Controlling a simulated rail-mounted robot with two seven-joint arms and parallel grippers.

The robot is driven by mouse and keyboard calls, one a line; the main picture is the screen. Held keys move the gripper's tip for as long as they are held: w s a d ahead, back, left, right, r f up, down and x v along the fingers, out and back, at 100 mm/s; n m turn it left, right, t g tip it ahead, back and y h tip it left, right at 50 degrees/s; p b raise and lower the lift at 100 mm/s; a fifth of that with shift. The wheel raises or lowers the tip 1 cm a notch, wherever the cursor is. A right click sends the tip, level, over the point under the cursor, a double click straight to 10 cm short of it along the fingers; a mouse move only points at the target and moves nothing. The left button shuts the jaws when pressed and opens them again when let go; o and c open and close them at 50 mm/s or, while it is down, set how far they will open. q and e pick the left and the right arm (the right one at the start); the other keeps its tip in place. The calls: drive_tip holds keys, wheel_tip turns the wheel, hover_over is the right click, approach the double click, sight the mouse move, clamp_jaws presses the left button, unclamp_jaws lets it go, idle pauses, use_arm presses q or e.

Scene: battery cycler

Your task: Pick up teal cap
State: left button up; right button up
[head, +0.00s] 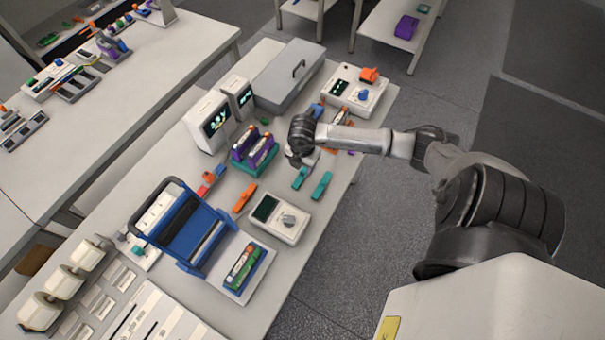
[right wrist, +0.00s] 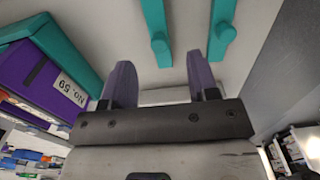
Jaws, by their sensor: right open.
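Two long teal pieces lie side by side on the table, the left one (head: 301,178) and the right one (head: 321,185). They also show at the top of the right wrist view, the left one (right wrist: 153,22) and the right one (right wrist: 222,32). I cannot tell whether either is the teal cap. A small teal piece (head: 138,250) sits near the blue-framed rack. My right gripper (right wrist: 162,78) is open and empty, with its two purple fingers apart, pointing toward the teal pieces without touching them. In the head view its fingers are largely hidden by the wrist. My left gripper is not in view.
A purple and teal holder (right wrist: 75,80) stands close left of my right gripper; the head view shows it too (head: 255,150). A white meter (head: 279,219), an orange clip (head: 245,198) and a blue-framed rack (head: 185,225) stand nearer. A grey case (head: 289,76) is behind.

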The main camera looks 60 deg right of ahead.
sight(303, 171)
drive_tip(key=shift+f, duration=2.95)
drive_tip(key=c, duration=1)
